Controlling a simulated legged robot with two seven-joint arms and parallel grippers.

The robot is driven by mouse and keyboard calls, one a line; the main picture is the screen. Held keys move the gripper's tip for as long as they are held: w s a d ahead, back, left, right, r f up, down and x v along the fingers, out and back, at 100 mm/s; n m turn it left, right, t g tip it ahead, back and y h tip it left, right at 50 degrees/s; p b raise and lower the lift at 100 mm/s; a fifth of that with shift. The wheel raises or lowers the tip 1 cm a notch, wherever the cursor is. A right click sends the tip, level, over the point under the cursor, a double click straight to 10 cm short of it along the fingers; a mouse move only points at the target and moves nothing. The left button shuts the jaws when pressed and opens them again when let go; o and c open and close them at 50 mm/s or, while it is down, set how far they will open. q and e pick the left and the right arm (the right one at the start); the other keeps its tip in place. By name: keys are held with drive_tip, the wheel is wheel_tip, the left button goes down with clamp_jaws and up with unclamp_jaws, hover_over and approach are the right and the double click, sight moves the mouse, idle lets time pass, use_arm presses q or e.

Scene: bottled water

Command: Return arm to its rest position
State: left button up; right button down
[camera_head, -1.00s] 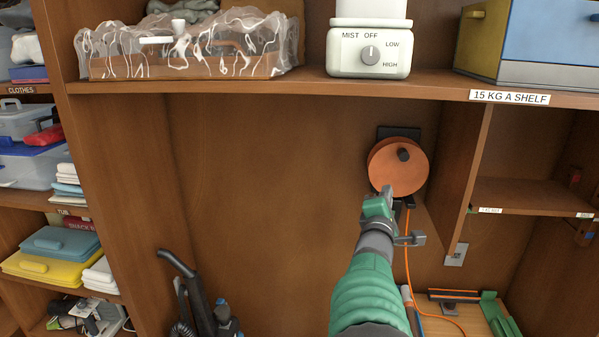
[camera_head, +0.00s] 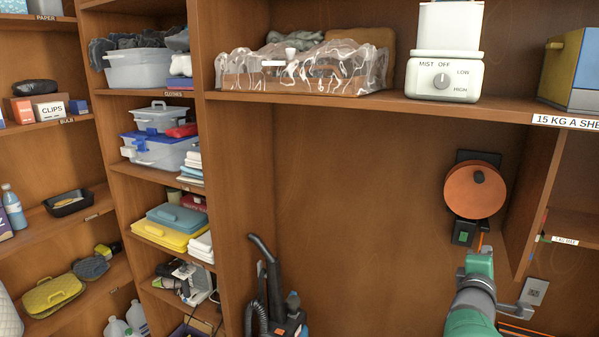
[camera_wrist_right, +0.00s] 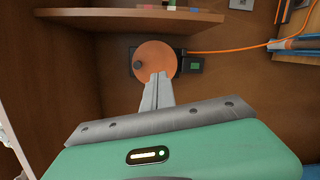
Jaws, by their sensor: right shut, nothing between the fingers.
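My right arm comes in at the lower right of the head view. Its green and grey gripper (camera_head: 481,262) is in front of the back panel, just below an orange cord reel (camera_head: 475,190). In the right wrist view the narrow fingers (camera_wrist_right: 158,88) are together and empty, and they overlap the edge of the orange reel (camera_wrist_right: 156,60) in the picture. Whether they touch the reel cannot be told. My left gripper is not in view.
A shelf edge (camera_head: 380,104) runs above my arm, carrying a mist humidifier (camera_head: 443,77) and a plastic-wrapped box (camera_head: 305,70). An upright divider (camera_head: 530,190) is close on the right. A vacuum cleaner (camera_head: 287,318) stands lower left. The panel between is clear.

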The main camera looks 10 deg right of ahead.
drive_tip(key=s+a+f+m+g+y+b, duration=0.1)
drive_tip(key=s+a+f+m+g+y, duration=0.2)
drive_tip(key=a+f, duration=0.65)
drive_tip(key=a+f+m+y+b, duration=0.1)
drive_tip(key=a+f+m+y, duration=0.2)
drive_tip(key=a+f+y, duration=0.7)
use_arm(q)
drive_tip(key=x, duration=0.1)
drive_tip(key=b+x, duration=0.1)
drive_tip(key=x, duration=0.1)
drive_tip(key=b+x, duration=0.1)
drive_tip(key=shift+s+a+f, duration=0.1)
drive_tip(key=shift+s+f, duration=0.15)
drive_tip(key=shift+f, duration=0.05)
use_arm(e)
drive_tip(key=s+a+f+m+g, duration=0.3)
drive_tip(key=s+a+f, duration=0.3)
drive_tip(key=s, duration=0.3)
drive_tip(key=s+a+f+m+g, duration=0.2)
drive_tip(key=s+a+f+g, duration=0.1)
drive_tip(key=s+a+f, duration=0.4)
drive_tip(key=shift+s+f+m+g, duration=0.3)
drive_tip(key=shift+s+f+m, duration=0.1)
drive_tip(key=shift+s+f, duration=0.4)
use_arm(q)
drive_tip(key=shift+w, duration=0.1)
use_arm(e)
drive_tip(key=shift+r, duration=0.1)
